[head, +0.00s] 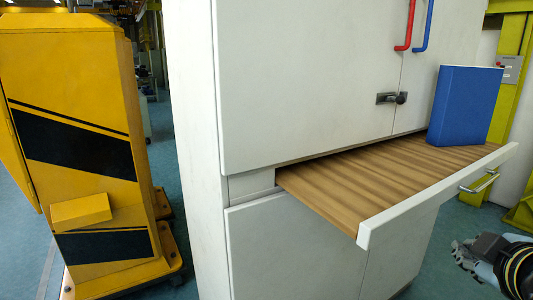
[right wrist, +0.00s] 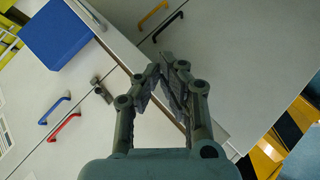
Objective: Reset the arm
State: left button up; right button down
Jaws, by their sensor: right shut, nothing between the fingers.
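My right gripper (head: 467,256) is at the lower right of the head view, below and in front of the pulled-out drawer's white front. The right wrist view shows its two grey fingers (right wrist: 168,68) brought together, with nothing held between them. They are seen against the cabinet and drawer front there; whether they touch anything is hard to tell, but in the head view they look apart from the drawer. My left gripper is not in view.
A white cabinet (head: 300,70) has its wood-bottomed drawer (head: 375,175) pulled out. A blue box (head: 465,105) stands upright on it. Red (head: 408,25) and blue (head: 428,25) handles and a dark latch (head: 392,98) are above. A yellow machine (head: 75,60) stands left.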

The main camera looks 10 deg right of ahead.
jog(key=s+a+f+m+g+y, duration=0.25)
jog(key=s+a+f+g, duration=0.2)
jog(key=s, duration=0.35)
jog(key=s+a+f+m+g+y, duration=0.2)
jog(key=s+a+f+m+g, duration=0.1)
jog(key=s+a+f, duration=0.4)
jog(key=s+d+f+g+b, duration=0.1)
jog(key=s+d+f, duration=0.1)
jog(key=f, duration=1)
jog(key=s+d+f+b, duration=0.1)
jog(key=d+f, duration=0.1)
jog(key=f, duration=1.1)
jog(key=s+d+f+g+b, duration=0.1)
jog(key=s+f+b, duration=0.1)
jog(key=s+f, duration=1.6)
jog(key=shift+s, duration=0.4)
jog(key=shift+f+g, duration=0.1)
jog(key=shift+g, duration=0.25)
